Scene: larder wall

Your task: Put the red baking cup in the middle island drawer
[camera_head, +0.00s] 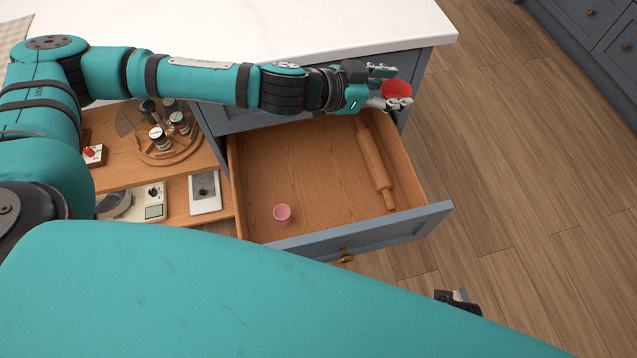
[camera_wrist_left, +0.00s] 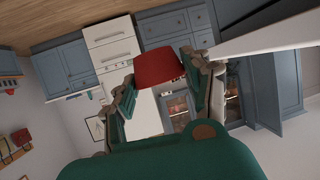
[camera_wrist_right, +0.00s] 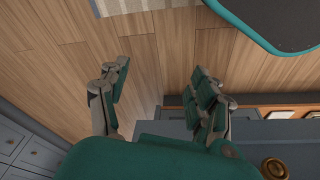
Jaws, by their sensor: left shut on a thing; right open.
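The red baking cup (camera_head: 397,89) is held in my left gripper (camera_head: 388,88), at the right end of the island, above the far right corner of the open drawer. In the left wrist view the red cup (camera_wrist_left: 158,67) sits between the two fingers. The middle island drawer (camera_head: 270,166) is pulled open; a pink cup (camera_head: 283,214) stands near its front and a wooden rolling pin (camera_head: 374,166) lies along its right side. My right gripper (camera_wrist_right: 160,100) is open and empty over the floor in the right wrist view; only a bit shows in the head view.
The white island top (camera_head: 300,28) lies behind my left arm. Open shelves left of the drawer hold a round wooden tray with jars (camera_head: 160,138), a kitchen scale (camera_head: 154,200) and a grey-white box (camera_head: 204,191). The drawer's middle is bare.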

